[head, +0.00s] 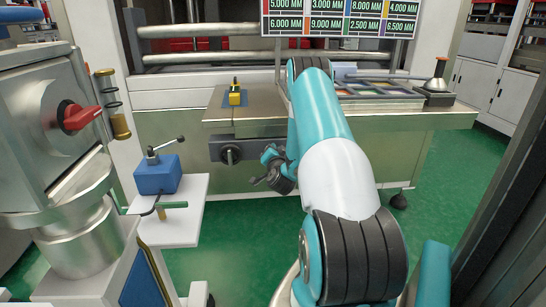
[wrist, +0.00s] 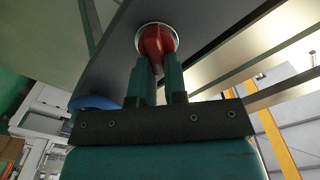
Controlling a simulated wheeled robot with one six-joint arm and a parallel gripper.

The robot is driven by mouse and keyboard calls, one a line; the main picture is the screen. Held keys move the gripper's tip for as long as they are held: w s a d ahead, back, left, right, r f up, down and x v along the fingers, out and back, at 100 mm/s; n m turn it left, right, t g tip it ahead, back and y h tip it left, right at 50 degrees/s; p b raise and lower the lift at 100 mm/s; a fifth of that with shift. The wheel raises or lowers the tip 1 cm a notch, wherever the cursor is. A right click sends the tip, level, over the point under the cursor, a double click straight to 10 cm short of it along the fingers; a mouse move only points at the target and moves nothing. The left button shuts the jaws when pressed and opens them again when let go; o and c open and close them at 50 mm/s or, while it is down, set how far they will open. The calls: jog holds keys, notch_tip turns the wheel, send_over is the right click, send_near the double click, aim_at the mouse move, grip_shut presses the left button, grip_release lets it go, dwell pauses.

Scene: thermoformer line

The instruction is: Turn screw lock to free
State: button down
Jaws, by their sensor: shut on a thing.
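A red knob (wrist: 153,42) with a pale ring around its base sits on a dark grey surface in the wrist view. My gripper (wrist: 156,62) has its two dark green fingers on either side of the knob's narrow grip, shut on it. The red knob that I hold cannot be made out in the head view. No label shows which part is the screw lock.
The steel bench (head: 240,125) carries a yellow block (head: 235,97) and a tray of coloured squares (head: 380,89). At left, a blue box with a lever (head: 157,175) stands on a white shelf, near a machine with a red handle (head: 80,116). Green floor shows below the bench.

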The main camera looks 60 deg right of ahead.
jog(key=shift+s+d+f+m+b, duration=0.2)
jog(key=shift+m+b, duration=0.45)
jog(key=shift+m, duration=1.05)
jog(key=shift+a+f+m+b, duration=0.1)
jog(key=shift+f+m+b, duration=0.4)
jog(key=shift+m, duration=1.2)
jog(key=shift+s+d+f+m+b, duration=0.1)
jog(key=shift+m+b, duration=0.65)
jog(key=shift+m, duration=0.95)
jog(key=c, duration=1.2)
grip_release()
jog(key=shift+o, duration=0.2)
